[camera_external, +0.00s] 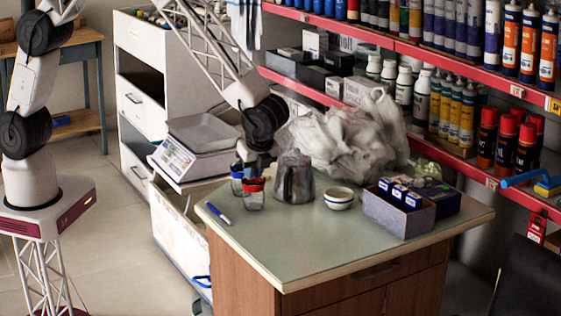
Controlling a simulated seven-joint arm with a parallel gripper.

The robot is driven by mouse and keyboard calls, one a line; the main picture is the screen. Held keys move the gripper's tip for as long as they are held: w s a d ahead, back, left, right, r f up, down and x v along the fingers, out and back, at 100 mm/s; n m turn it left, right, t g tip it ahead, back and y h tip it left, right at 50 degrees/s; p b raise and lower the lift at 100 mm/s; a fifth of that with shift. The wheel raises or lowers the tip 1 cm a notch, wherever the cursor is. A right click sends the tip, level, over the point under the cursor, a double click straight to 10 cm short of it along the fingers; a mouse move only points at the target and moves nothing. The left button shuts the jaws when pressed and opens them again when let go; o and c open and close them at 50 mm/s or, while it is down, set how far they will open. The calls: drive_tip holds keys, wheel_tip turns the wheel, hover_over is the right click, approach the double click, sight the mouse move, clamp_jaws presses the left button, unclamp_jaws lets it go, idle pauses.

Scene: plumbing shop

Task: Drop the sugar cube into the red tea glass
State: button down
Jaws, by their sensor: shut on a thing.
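The red tea glass (254,196), clear with a red rim, stands upright on the counter's left part. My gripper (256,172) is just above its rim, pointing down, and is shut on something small. The sugar cube is too small and hidden to make out between the fingers. From this angle I cannot tell whether the fingertips are over the opening or slightly behind it. A blue-rimmed glass (237,183) stands close behind and to the left, partly hidden.
A metal pot (294,180) stands just right of the glasses. Farther right are a white bowl (339,199) and an open box (399,213). A crumpled plastic bag (345,140) lies behind. A blue pen (219,213) lies at the left edge. The counter's front (300,250) is clear.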

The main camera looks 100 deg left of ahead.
drive_tip(key=shift+f, duration=0.25)
drive_tip(key=c, duration=1.1)
unclamp_jaws()
drive_tip(key=shift+r, duration=0.1)
drive_tip(key=shift+v, duration=3.8)
drive_tip(key=shift+r, duration=0.1)
